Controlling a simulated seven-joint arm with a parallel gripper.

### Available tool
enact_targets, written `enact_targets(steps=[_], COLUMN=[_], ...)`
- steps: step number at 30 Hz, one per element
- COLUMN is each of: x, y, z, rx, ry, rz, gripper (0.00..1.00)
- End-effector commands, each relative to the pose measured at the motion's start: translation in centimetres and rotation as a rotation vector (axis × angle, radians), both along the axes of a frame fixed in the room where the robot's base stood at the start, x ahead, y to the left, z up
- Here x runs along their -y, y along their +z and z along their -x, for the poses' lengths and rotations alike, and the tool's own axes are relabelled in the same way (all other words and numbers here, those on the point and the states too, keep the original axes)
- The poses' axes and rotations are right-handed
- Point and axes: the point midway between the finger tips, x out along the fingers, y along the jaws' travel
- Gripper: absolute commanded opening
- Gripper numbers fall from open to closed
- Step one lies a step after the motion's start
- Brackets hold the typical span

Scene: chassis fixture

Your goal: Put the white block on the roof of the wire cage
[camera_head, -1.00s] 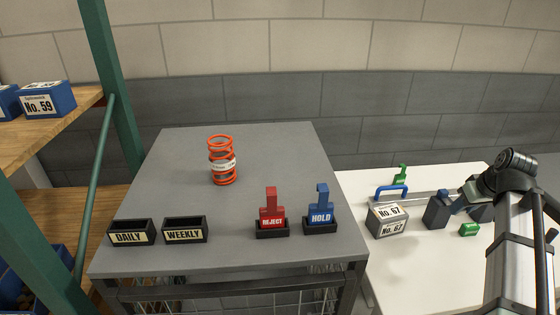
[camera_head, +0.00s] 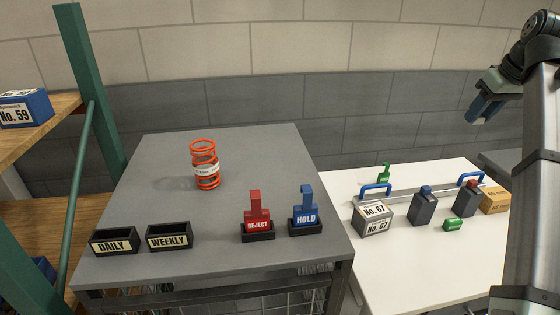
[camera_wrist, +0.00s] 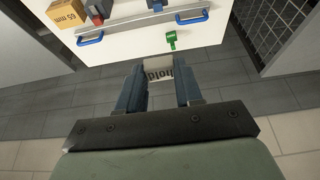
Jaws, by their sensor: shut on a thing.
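My gripper (camera_wrist: 158,88) is shut on the white block (camera_wrist: 159,69), which has dark lettering and sits between the blue fingertips in the wrist view. In the head view my gripper (camera_head: 484,112) is raised well above the white table at the right; I cannot make out the block there. The wire cage has a flat grey roof (camera_head: 245,160) left of the white table, with wire mesh (camera_head: 285,304) showing below its front edge. My gripper is to the right of this roof and higher than it.
On the roof stand an orange coil (camera_head: 205,165), DAILY (camera_head: 113,241) and WEEKLY (camera_head: 168,237) trays, and red REJECT (camera_head: 257,217) and blue HOLD (camera_head: 305,212) pieces. Its middle right is clear. The white table (camera_head: 415,265) holds several boxes and blue handles. A shelf post (camera_head: 90,90) stands left.

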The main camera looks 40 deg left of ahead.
Motion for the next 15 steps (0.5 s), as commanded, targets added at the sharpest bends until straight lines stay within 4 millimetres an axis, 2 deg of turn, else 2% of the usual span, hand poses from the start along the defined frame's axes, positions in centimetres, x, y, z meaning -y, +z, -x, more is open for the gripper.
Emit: enact_targets(steps=[1, 8, 15], x=[0.0, -4.7, -11.3], y=[1.4, 0.9, 0.9], z=[-0.2, 0.4, 1.5], rx=[0.001, 0.0, -0.001], ry=[0.0, 0.003, 0.002], rz=[0.0, 0.0, 0.001], gripper=[0.01, 0.01, 0.01])
